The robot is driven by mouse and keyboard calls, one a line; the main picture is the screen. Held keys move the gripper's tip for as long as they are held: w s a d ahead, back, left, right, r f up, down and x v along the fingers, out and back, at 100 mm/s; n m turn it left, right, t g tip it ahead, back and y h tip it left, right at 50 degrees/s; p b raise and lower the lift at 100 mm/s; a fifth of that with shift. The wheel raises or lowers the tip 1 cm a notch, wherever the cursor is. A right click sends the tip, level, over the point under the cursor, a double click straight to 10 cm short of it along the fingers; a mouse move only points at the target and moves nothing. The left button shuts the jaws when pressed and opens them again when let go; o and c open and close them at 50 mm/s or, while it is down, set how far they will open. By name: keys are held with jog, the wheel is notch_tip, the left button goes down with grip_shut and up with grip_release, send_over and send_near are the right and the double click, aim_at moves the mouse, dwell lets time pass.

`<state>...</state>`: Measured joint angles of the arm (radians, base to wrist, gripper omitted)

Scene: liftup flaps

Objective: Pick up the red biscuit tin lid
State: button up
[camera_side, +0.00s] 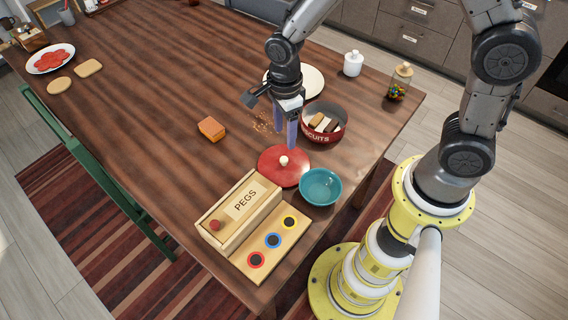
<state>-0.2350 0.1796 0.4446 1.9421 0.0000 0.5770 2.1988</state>
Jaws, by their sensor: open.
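My gripper (285,140) points down just above and behind the lid's knob. Its two bluish fingers are apart with nothing between them. I cannot tell exactly how high the fingertips are above the lid.
A teal bowl (321,187) stands close to the lid's right front. A wooden PEGS box (238,207) and a board with coloured rings (262,250) are in front. An orange block (211,128) lies to the left. A white plate (313,82) is behind my gripper. The table's left side is mostly clear.

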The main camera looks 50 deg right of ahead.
aim_at(284, 158)
jog(key=f, duration=0.8)
jog(key=shift+a+f, duration=0.2)
jog(key=shift+f, duration=0.1)
grip_shut()
